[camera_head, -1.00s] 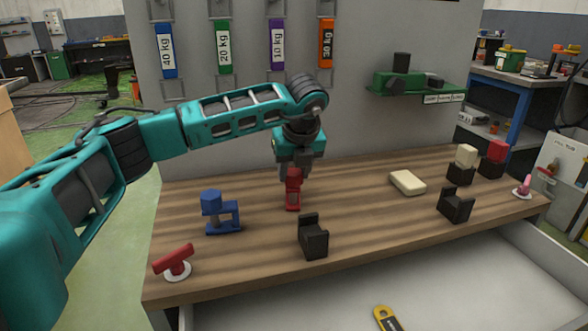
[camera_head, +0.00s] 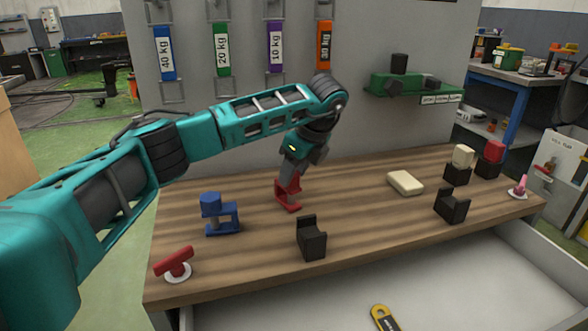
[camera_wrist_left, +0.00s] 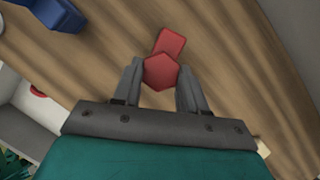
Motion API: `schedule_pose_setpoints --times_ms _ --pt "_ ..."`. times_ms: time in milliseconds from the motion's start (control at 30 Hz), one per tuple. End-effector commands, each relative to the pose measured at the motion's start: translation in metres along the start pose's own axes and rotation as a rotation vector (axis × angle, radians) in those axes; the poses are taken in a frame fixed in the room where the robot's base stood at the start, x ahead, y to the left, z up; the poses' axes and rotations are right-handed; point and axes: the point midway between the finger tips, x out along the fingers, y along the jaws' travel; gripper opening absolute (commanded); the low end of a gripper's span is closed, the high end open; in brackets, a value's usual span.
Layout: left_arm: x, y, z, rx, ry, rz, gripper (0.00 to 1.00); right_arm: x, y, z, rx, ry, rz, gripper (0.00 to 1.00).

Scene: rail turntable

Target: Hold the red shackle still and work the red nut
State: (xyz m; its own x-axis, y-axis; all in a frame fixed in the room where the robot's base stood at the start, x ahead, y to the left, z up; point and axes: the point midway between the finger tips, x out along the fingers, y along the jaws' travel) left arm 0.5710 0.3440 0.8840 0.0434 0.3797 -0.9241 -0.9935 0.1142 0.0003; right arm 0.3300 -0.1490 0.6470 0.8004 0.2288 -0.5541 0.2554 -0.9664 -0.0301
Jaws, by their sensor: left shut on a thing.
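The red shackle (camera_head: 288,205) stands on the wooden bench below my left gripper (camera_head: 290,174), its open side showing in the head view. In the left wrist view the red nut (camera_wrist_left: 160,72) is a hexagon between the two fingers of my left gripper (camera_wrist_left: 160,84), on top of the shackle, and part of the shackle (camera_wrist_left: 171,42) sticks out past it. My left gripper is shut on the red nut. The fingers hide the nut in the head view. My right gripper is not in view, and nothing else holds the shackle.
A blue shackle with a blue nut (camera_head: 210,204) stands left, and a red T-handle (camera_head: 173,263) on a white disc at front left. Black notched blocks (camera_head: 312,242) and (camera_head: 452,207) stand to the right. A cream block (camera_head: 405,183) lies behind. A drawer (camera_head: 440,285) is open in front.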

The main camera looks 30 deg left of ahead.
Motion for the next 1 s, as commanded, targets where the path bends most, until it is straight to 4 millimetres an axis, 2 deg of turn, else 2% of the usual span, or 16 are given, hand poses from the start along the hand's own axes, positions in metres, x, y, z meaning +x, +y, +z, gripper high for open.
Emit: schedule_pose_setpoints --times_ms 400,867,1000 --pt "-0.002 -0.003 0.000 -0.351 0.000 0.147 0.05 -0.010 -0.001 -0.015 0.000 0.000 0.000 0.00" --pt "0.000 -0.004 0.000 -0.413 0.001 0.171 0.05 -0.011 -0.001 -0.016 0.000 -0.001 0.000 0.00" --pt "-0.002 -0.005 0.001 -0.489 0.002 0.203 0.05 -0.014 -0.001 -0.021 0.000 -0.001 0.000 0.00"
